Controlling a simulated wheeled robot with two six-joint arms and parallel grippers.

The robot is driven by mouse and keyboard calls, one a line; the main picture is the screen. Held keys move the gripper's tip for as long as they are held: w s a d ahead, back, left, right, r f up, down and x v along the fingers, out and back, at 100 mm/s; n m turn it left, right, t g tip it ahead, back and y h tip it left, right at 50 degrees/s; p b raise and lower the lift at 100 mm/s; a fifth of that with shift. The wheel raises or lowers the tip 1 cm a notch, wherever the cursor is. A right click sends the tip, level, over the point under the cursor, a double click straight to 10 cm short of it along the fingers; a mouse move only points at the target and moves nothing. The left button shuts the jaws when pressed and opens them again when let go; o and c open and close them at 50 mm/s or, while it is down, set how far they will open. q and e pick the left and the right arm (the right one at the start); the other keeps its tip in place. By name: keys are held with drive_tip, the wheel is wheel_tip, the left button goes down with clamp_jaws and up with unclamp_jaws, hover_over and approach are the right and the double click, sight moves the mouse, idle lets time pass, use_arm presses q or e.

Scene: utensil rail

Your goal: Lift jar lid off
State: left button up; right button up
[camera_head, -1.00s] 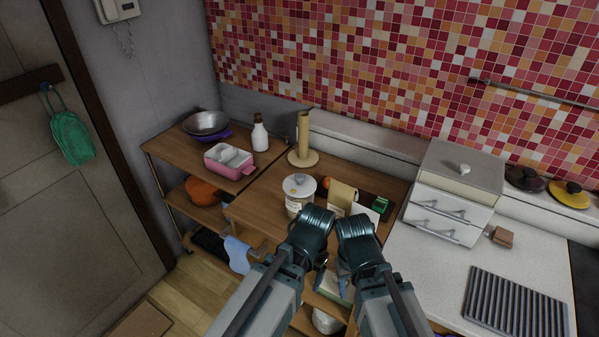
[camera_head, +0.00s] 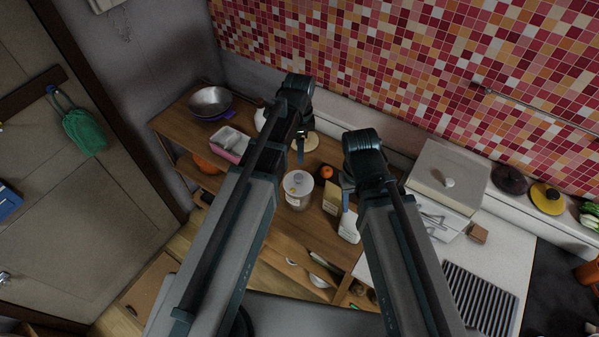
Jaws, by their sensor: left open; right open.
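The jar (camera_head: 295,203) stands upright on the wooden shelf top, between my two arms. Its pale round lid (camera_head: 299,176) with a grey knob sits on top of it. My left gripper (camera_head: 300,156) is open and points down, behind the jar in the picture and apart from the lid. My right gripper (camera_head: 346,200) is open and empty, to the right of the jar, over the packets. My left forearm hides part of the shelf left of the jar.
An orange fruit (camera_head: 327,172), a tan packet (camera_head: 332,197) and a white packet (camera_head: 349,227) stand right of the jar. A pink dish (camera_head: 231,143) and a metal bowl (camera_head: 210,102) are at the left.

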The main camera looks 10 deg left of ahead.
use_arm(q)
drive_tip(key=b, duration=0.9)
hover_over(298, 176)
drive_tip(key=f, duration=0.9)
drive_tip(key=shift+d, duration=0.2)
drive_tip(key=f+b, duration=0.5)
drive_tip(key=shift+s+a, duration=0.1)
drive_tip(key=shift+a, duration=0.1)
drive_tip(key=shift+r, duration=0.1)
clamp_jaws()
